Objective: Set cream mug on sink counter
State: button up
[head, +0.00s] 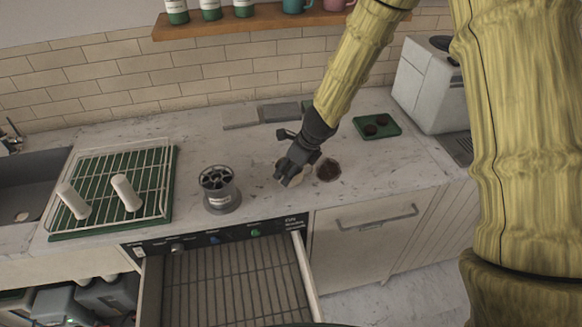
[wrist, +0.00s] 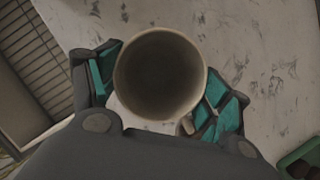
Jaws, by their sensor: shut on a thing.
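The cream mug (wrist: 160,76) is between the two fingers of my gripper (wrist: 163,95) in the wrist view, its open rim facing the camera and its inside empty. My gripper is shut on it. In the head view my gripper (head: 292,170) is low over the middle of the marble counter (head: 260,155), and only a little of the mug shows behind the fingers. I cannot tell whether the mug touches the counter. The sink (head: 30,185) is at the far left, with a strip of counter around it.
A green-based drying rack (head: 160,185) with two white cylinders stands left. A grey round holder (head: 220,190) stands left of my gripper. A dark brown patch (head: 328,170) lies just right. A green tray (head: 377,127) and white machine (head: 430,85) are at right. A drawer (head: 230,285) is open below.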

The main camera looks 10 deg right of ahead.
jog(key=shift+a+f, duration=0.1)
jog(key=shift+f, duration=0.1)
jog(key=o, duration=1.3)
jog(key=shift+c, duration=0.2)
jog(key=shift+r, duration=0.25)
jog(key=v, duration=1.2)
jog(key=shift+f, duration=0.1)
